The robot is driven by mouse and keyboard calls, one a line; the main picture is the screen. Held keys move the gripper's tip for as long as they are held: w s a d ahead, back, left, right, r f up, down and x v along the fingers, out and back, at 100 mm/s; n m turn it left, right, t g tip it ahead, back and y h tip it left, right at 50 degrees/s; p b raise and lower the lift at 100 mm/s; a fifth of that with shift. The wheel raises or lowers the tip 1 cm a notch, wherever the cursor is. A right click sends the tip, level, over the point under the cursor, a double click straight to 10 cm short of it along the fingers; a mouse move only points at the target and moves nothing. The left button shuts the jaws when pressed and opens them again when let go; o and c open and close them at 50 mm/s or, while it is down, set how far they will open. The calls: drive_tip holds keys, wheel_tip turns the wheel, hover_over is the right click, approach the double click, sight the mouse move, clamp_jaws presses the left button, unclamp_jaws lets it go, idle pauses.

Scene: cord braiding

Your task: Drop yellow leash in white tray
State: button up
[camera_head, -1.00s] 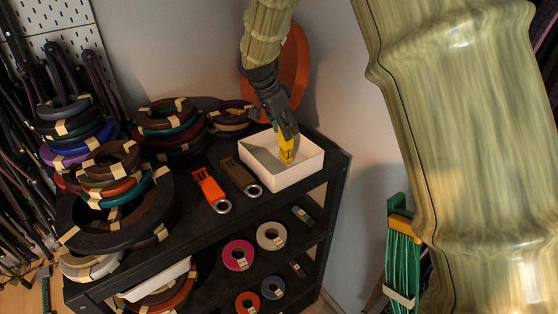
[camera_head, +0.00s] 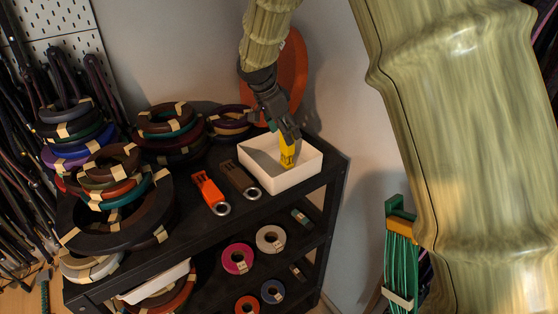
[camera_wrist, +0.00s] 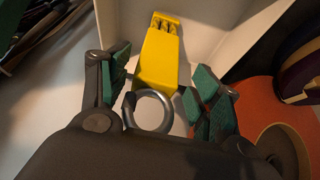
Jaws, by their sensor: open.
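The yellow leash (camera_head: 288,152) stands tilted inside the white tray (camera_head: 284,184), which sits on the black shelf's top. My gripper (camera_head: 290,133) is just above the leash, at the tray's back part. In the wrist view the leash (camera_wrist: 158,58) lies with its metal ring (camera_wrist: 150,111) toward me, between the open green-padded fingers of my gripper (camera_wrist: 160,98). There are gaps between the pads and the ring. The leash's lower end is near the tray wall (camera_wrist: 218,28).
An orange leash (camera_head: 209,190) and a brown leash (camera_head: 234,178) lie left of the tray. Stacks of coiled cords (camera_head: 110,190) fill the shelf's left. An orange disc (camera_head: 291,70) stands behind the tray. Cord rolls (camera_head: 238,258) sit on the lower shelf.

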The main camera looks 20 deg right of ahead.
drive_tip(key=v, duration=1.1)
drive_tip(key=shift+s+r, duration=0.2)
